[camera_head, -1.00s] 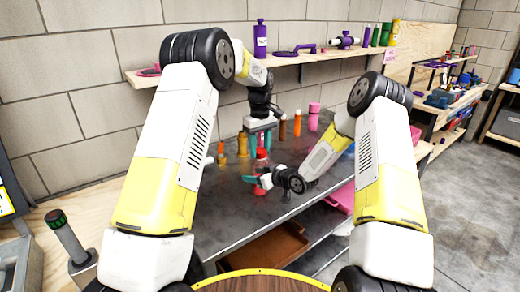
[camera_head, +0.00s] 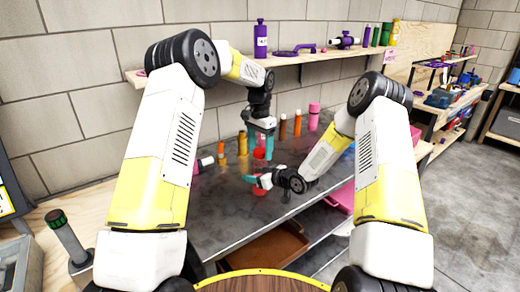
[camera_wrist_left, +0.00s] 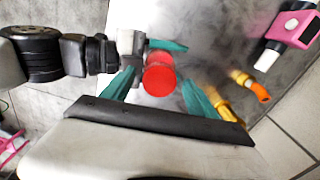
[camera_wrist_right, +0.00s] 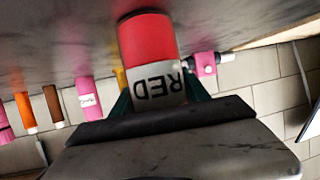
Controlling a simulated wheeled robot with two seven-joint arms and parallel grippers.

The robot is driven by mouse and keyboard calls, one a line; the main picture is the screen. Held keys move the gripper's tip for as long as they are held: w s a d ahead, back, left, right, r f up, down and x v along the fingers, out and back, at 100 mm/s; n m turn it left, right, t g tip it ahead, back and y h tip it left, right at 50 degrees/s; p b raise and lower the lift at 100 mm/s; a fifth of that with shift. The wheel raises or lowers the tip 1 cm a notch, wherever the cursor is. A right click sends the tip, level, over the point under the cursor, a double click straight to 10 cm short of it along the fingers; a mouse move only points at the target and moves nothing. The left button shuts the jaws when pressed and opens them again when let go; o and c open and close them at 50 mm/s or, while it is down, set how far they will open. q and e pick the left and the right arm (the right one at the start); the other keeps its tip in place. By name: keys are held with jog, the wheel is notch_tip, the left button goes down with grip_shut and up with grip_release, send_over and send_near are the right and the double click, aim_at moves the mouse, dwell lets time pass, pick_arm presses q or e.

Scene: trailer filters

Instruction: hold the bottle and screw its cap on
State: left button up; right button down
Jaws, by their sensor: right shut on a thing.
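A red bottle (camera_head: 259,191) with a white label reading "RED" (camera_wrist_right: 160,90) stands upright in my right gripper (camera_head: 260,179). The right gripper's teal fingers also show on both sides of the bottle in the right wrist view (camera_wrist_right: 158,95). My left gripper (camera_head: 262,150) is over the bottle, pointing down. In the left wrist view its teal fingers (camera_wrist_left: 158,82) are apart, with a gap on either side of the round red top (camera_wrist_left: 158,80). I cannot tell whether this top is a cap or how it sits on the bottle.
Orange bottles (camera_head: 297,125) and a pink bottle (camera_head: 314,116) stand at the back of the grey table (camera_head: 225,215). A pink-and-white item (camera_head: 205,163) lies left of the grippers. A wooden shelf (camera_head: 300,59) runs along the wall above. The table's front left is clear.

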aim_at(260, 173)
pick_arm(q)
notch_tip(260, 173, up, 12)
dwell(0.6)
pick_arm(e)
jog(key=shift+c, duration=2.3)
grip_release()
jog(key=v, duration=0.7)
jog(key=shift+s+d+r, duration=0.2)
jog(key=shift+s+d, duration=0.05)
